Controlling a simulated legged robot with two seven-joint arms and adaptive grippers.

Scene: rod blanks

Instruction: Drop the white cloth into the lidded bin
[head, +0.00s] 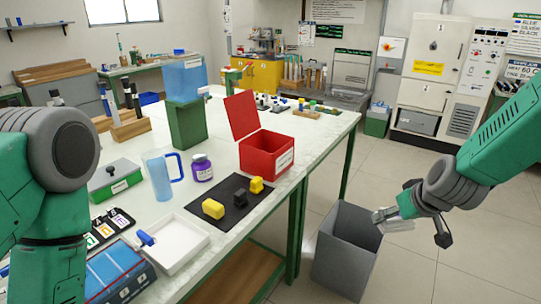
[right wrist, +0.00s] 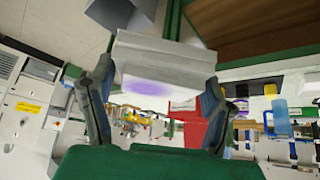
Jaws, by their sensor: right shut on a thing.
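My right gripper (head: 412,222) is shut on a white cloth (head: 398,225), beside the upper right of the grey floor bin in the head view. In the right wrist view the cloth (right wrist: 160,65) is pale grey-white with a purple stain, between the two fingers of the right gripper (right wrist: 155,85). A red bin (head: 268,158) with a white label stands on the table, its hinged lid (head: 242,114) raised. The right gripper is well to the right of the red bin. The left arm shows at the left edge, but its gripper is out of view.
An open grey bin (head: 345,255) stands on the floor beside the table (head: 222,222). A black mat (head: 232,215) with yellow and black blocks lies before the red bin. A blue jug (head: 158,176), purple-labelled jar (head: 202,168) and white tray (head: 172,252) are nearby. Floor at right is clear.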

